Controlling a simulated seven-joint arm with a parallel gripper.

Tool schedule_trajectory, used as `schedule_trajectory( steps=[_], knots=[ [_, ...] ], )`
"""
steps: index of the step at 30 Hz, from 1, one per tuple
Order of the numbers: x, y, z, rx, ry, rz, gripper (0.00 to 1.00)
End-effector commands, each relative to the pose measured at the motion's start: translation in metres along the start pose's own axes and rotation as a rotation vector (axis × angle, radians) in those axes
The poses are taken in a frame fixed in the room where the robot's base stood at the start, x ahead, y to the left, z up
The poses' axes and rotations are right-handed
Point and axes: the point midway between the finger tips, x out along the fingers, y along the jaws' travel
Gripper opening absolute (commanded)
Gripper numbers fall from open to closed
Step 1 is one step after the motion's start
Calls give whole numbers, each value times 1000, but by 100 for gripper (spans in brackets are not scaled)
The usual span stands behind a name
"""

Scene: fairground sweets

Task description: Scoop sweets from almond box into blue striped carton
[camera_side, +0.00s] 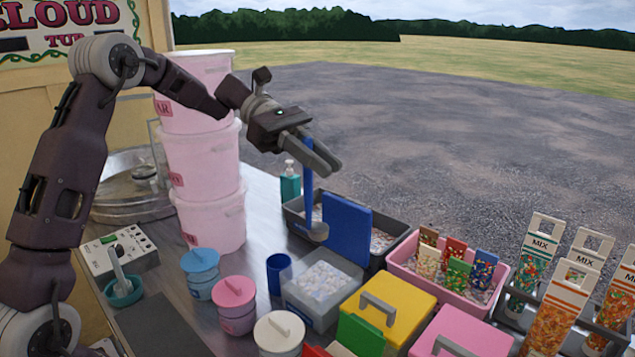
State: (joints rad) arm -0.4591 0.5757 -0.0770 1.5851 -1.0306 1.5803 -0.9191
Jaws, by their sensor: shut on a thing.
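My gripper (322,156) is high over the back of the counter, shut on the blue handle of a scoop (309,195). The scoop hangs upright, its grey bowl low over the dark grey tray (388,252), beside an upright blue panel (347,230). Whether the bowl holds sweets or touches anything is unclear. Pale sweets show in this tray and in a clear box (290,298) in front of it. I cannot tell which is the almond box. Small coloured packets, one of them blue (484,268), stand in a pink tray (402,272); no blue striped carton is clearly identifiable.
Stacked pink tubs (207,175) stand at the left. Lidded pots (200,270) and a blue cup (278,272) stand before them. Yellow (400,302) and pink (470,325) lidded boxes fill the front right. Tall MIX cartons (535,262) stand at the right. Space above the boxes is free.

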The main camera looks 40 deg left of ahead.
Motion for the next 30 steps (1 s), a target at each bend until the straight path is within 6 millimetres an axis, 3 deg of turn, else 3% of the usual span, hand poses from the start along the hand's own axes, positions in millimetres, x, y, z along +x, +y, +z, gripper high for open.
schedule_trajectory(
  steps=[2, 12, 30],
  knots=[
    [-10, 11, -5, -15, 2, 37, 0],
    [18, 8, -65, -16, 0, 27, 0],
    [39, 8, -114, -14, 1, 28, 0]
  ],
)
